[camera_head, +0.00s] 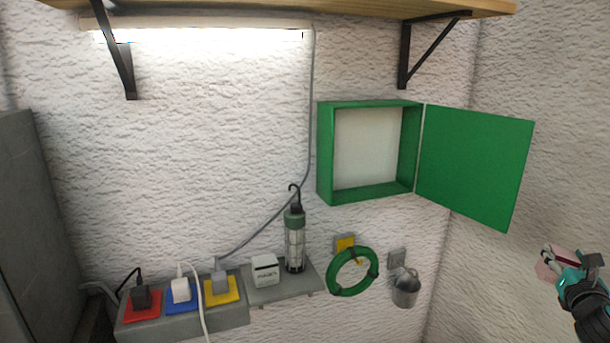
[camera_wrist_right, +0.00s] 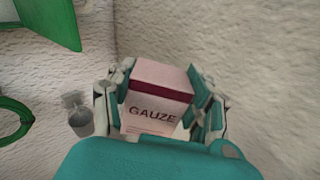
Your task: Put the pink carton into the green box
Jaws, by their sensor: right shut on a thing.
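The green box (camera_head: 325,190) is mounted on the wall, and its door (camera_head: 474,165) stands wide open to the right. Its inside looks empty. My right gripper (camera_head: 557,262) is at the lower right of the head view, below and to the right of the open door. It is shut on the pink carton (camera_head: 543,268), clear of the box. In the right wrist view the carton (camera_wrist_right: 155,100) sits between the two fingers, with "GAUZE" on its face and a dark red band near its top. My left gripper is not in view.
A wooden shelf (camera_head: 300,8) on black brackets hangs above. Below the box are a green hose coil (camera_head: 352,272) and a metal cup (camera_head: 405,290). A grey ledge (camera_head: 270,292) holds a lamp (camera_head: 295,242) and a small white box (camera_head: 265,270). Coloured sockets are at the lower left.

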